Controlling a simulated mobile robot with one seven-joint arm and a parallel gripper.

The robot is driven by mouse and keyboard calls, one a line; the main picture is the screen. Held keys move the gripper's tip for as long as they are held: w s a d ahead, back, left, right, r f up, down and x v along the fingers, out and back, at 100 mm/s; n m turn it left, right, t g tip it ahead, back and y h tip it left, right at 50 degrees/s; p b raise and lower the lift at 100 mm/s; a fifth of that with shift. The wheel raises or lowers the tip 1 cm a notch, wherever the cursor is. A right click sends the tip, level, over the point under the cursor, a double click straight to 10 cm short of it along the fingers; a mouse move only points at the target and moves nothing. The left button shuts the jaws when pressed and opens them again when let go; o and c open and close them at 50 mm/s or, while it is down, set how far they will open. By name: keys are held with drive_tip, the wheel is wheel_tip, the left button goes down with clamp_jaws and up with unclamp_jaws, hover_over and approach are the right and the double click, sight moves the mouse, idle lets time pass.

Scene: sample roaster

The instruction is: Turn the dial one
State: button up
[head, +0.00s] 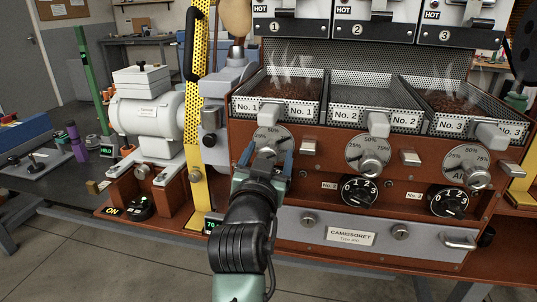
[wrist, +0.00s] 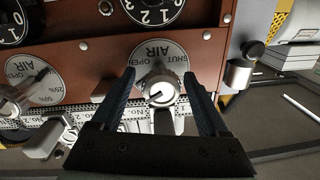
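The leftmost round silver AIR dial (head: 268,135) is on the red-brown front panel below the No. 1 tray. In the wrist view, which is upside down, its plate (wrist: 157,54) and silver knob (wrist: 160,91) show between my fingers. My gripper (head: 267,157) is open in front of this dial, with one blue finger on each side of the knob. In the wrist view the fingers of my gripper (wrist: 158,78) show a gap to the knob on both sides. A black numbered dial (wrist: 154,12) sits below the AIR dial on the panel; my arm hides it in the head view.
Two more AIR dials, the middle one (head: 365,147) and the right one (head: 462,155), are to the right. Black dials No. 2 (head: 359,190) and No. 3 (head: 447,200) sit below them. A yellow perforated strip (head: 196,130) stands close on the left.

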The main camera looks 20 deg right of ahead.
drive_tip(key=shift+a, duration=0.1)
drive_tip(key=v, duration=1.3)
drive_tip(key=shift+p, duration=0.35)
